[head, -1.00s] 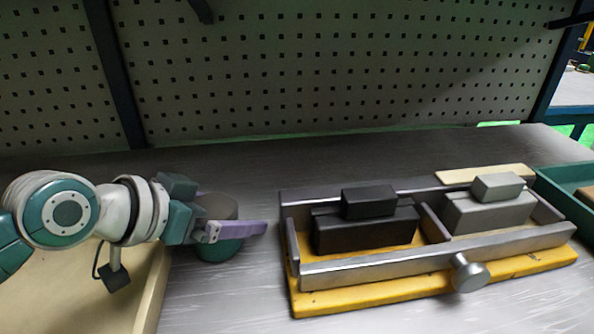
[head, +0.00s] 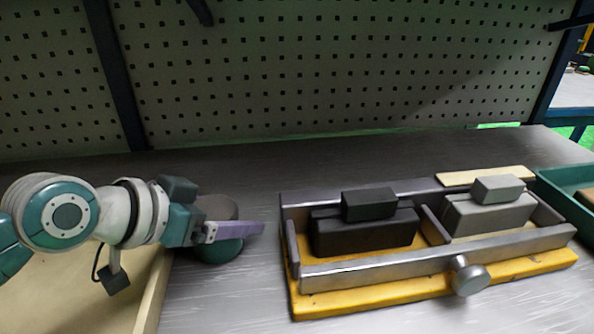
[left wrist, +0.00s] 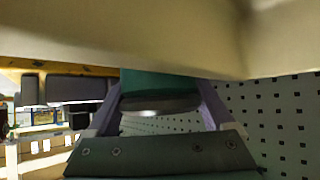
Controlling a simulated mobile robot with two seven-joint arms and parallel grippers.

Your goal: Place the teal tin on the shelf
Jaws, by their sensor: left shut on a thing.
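The teal tin (head: 222,252) is a short round tin with a dark grey top, left of the middle of the bench in the head view. My left gripper (head: 232,231) comes in from the left and is shut on it, with a purple finger across its near side. In the left wrist view the tin (left wrist: 155,84) sits between the two purple fingers (left wrist: 160,108). The gripper hides part of the tin, and I cannot tell whether its base touches the bench. I cannot make out a shelf. My right gripper is not in view.
A pale wooden box or board (head: 150,300) lies at lower left, under my left arm. A metal-railed fixture on a yellow base (head: 400,300) holds a black and a grey block at right. A teal bin (head: 560,200) stands at far right. A pegboard (head: 330,70) rises behind.

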